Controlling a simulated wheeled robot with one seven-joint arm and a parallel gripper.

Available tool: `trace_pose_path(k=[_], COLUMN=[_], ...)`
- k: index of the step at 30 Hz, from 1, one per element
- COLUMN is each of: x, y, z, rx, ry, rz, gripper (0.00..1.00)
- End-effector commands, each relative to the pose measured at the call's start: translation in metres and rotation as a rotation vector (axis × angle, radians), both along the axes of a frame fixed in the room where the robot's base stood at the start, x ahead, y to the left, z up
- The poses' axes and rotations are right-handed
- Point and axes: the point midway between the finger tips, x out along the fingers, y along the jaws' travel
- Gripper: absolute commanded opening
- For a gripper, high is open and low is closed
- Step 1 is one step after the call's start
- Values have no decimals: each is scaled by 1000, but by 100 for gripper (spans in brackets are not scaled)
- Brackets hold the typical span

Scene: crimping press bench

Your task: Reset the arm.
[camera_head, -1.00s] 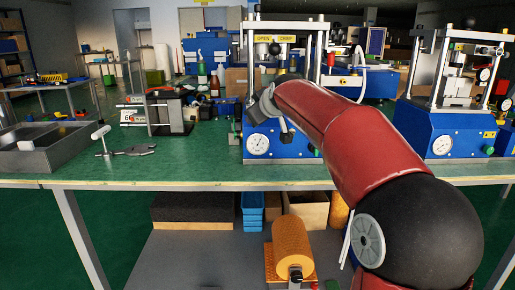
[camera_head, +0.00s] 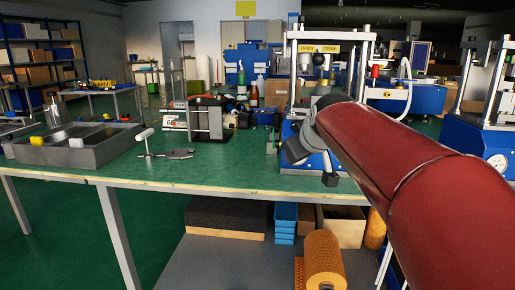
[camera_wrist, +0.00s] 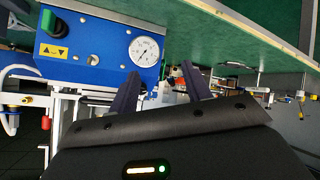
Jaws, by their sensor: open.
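My gripper (camera_head: 329,177) is at the end of my red arm, in front of the blue press (camera_head: 319,163) at the bench's front edge. In the head view it is small and partly hidden behind my wrist. In the wrist view my gripper (camera_wrist: 160,88) shows two dark fingers standing apart with nothing between them. The wrist picture is tilted nearly upside down, with the green bench top (camera_wrist: 255,32) across the top. The blue press with its round gauge (camera_wrist: 145,51) fills the upper left there, beyond the fingers.
A grey divided tray (camera_head: 97,158) is on the bench's left, with a T-handled tool (camera_head: 148,145) beside it. A second blue press (camera_head: 478,137) stands at right. An orange roll (camera_head: 323,262) and blue bins (camera_head: 285,222) are on the lower shelf.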

Motion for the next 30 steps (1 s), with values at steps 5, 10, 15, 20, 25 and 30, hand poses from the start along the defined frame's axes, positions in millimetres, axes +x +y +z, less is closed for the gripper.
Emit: trace_pose_path(k=[5, 10, 15, 20, 25, 30], x=[-121, -217, -274, -291, -292, -291], y=[1, -11, -18, -20, -20, -20], z=[-68, -137, -185, -202, -203, -203], rx=[75, 169, 234, 255, 256, 255], ry=[183, 327, 419, 452, 454, 453], rz=[-138, -267, -344, -372, -374, -373], gripper=[49, 49, 49, 49, 49, 49])
